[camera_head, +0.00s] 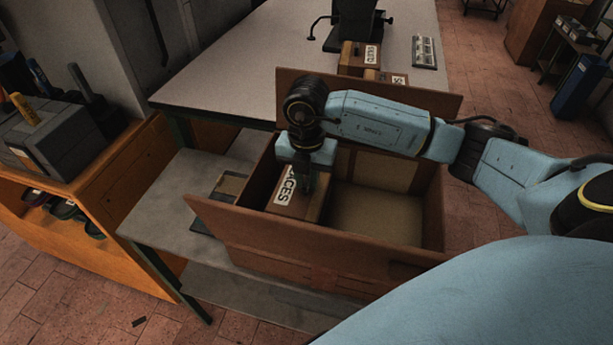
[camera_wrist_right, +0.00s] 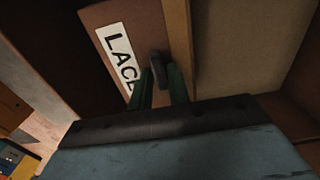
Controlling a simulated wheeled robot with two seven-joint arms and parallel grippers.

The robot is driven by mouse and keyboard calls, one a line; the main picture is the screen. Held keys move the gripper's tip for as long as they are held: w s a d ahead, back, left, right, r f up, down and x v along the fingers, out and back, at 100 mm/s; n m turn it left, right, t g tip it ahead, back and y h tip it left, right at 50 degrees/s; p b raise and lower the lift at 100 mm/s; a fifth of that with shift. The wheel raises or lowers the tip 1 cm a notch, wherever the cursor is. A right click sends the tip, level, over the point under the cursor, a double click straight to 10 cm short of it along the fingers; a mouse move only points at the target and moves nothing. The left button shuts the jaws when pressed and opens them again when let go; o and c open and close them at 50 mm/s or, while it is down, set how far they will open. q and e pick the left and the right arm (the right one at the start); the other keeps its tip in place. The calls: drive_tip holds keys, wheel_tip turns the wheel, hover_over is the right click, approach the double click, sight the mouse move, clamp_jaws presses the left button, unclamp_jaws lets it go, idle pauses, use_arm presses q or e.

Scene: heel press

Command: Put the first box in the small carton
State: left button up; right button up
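The open brown carton (camera_head: 240,233) stands on a low grey bench with flaps folded out. A brown box with a white label reading LACES (camera_head: 303,206) is inside it, at the left side; it also shows in the wrist view (camera_wrist_right: 128,22). My right gripper (camera_head: 308,185) reaches down into the carton over this box. In the wrist view its green fingers (camera_wrist_right: 160,85) stand close on both sides of a small dark knob (camera_wrist_right: 157,68) on the box top and appear shut on it. Whether the box rests on the carton floor is hidden. My left gripper is not in view.
The carton's right part (camera_head: 375,212) is empty. More labelled boxes (camera_head: 353,61) stand on the pale table (camera_head: 230,75) behind, near a black press (camera_head: 355,22). A dark flat item (camera_head: 228,187) lies left of the carton. An orange cabinet (camera_head: 125,190) stands at the left.

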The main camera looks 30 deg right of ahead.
drive_tip(key=shift+o, duration=1.2)
drive_tip(key=shift+r, duration=0.15)
wheel_tip(320, 180, up, 12)
drive_tip(key=shift+r+p, duration=0.15)
drive_tip(key=shift+p, duration=0.3)
